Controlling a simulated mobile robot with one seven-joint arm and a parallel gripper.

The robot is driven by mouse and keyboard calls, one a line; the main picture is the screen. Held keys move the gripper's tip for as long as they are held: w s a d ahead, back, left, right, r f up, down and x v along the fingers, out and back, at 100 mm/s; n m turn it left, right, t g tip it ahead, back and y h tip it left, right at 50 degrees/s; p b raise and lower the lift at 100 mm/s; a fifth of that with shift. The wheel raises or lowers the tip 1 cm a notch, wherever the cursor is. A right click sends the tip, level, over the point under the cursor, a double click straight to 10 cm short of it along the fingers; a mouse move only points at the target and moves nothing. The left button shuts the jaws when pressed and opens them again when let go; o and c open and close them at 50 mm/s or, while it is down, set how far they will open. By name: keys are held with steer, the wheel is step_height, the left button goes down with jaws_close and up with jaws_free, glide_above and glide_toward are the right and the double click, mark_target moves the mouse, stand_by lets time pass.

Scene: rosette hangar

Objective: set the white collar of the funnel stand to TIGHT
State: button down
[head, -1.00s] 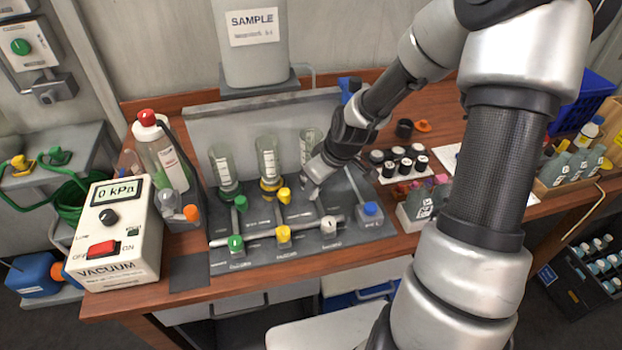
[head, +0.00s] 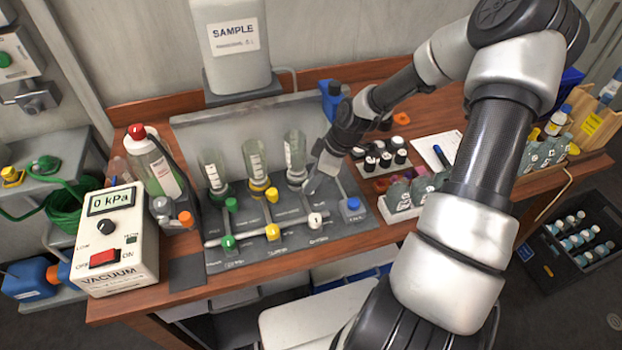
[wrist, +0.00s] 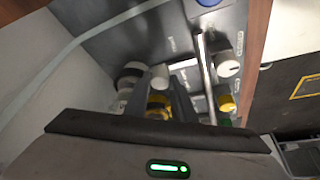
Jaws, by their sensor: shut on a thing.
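The funnel stand (head: 225,262) is a grey base with three clear funnels in green, yellow and white collars. The white collar (head: 297,177) is at the right end of the row. My gripper (head: 309,188) is down just right of and in front of it, covering the spot of its small upper knob. In the wrist view, the white collar (wrist: 130,76) has a dark ring, and a small white knob (wrist: 160,77) lies straight ahead of my gripper. I cannot read the collar's setting.
A white lower knob (head: 315,219) and a yellow lower knob (head: 272,232) stand on the front rail. A blue knob (head: 353,204) is at right. Black-capped vials (head: 385,160) stand right of my wrist. The vacuum box (head: 112,240) is at left.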

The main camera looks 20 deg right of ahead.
steer(key=c, duration=1.5)
jaws_free()
steer(key=p+v, duration=0.1)
steer(key=v, duration=1.6)
steer(key=shift+r+p, duration=0.25)
steer(key=shift+p, duration=0.1)
